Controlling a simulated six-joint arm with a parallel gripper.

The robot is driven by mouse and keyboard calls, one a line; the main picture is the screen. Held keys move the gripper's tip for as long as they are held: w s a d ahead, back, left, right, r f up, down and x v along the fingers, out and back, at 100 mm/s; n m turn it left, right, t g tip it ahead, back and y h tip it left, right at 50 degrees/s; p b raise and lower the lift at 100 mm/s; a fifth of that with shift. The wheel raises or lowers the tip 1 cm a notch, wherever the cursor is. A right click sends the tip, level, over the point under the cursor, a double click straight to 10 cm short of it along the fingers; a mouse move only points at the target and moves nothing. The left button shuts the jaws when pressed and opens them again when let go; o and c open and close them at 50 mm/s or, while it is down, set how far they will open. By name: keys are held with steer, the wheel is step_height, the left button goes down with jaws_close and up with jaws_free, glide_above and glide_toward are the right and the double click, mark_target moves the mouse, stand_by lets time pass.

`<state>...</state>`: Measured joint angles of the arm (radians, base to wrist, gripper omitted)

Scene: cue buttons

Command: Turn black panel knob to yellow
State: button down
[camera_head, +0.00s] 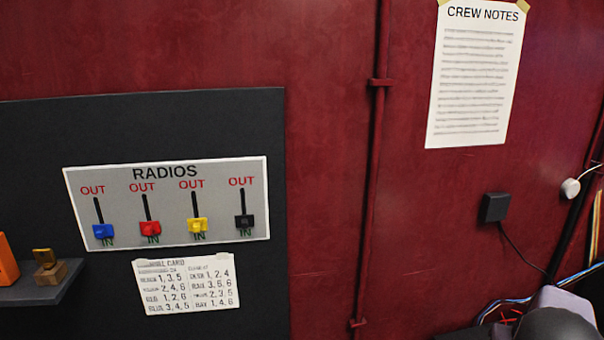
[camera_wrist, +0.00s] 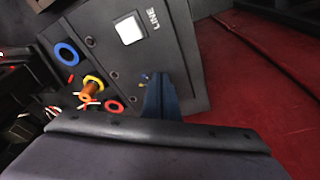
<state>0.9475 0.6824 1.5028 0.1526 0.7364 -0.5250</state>
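In the wrist view a dark panel (camera_wrist: 190,70) marked LINE lies tilted, with a lit white square (camera_wrist: 129,30). On it are a blue ring (camera_wrist: 66,54), a red ring (camera_wrist: 113,105) and an orange knob-like part (camera_wrist: 89,91) with a yellow collar. I cannot tell whether a black knob or its pointer shows. My gripper (camera_wrist: 161,84) appears as a dark blue finger shape in front of the panel, right of the orange part and apart from it. Its fingertip gap is not clear. The head view does not clearly show the gripper or this panel.
In the head view a grey RADIOS plate (camera_head: 255,222) holds blue, red, yellow and black sliders, all low near IN. A paper card (camera_head: 187,284) hangs below it. A shelf (camera_head: 35,292) juts out at left. Cables (camera_head: 520,300) run at lower right; the red wall is mostly bare.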

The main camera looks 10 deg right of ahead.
steer(key=shift+d, duration=0.1)
steer(key=shift+s, duration=0.3)
steer(key=w+p+v, duration=0.1)
steer(key=p+v, duration=0.3)
steer(key=v, duration=0.1)
steer(key=shift+r, duration=0.55)
steer(key=shift+d, duration=0.1)
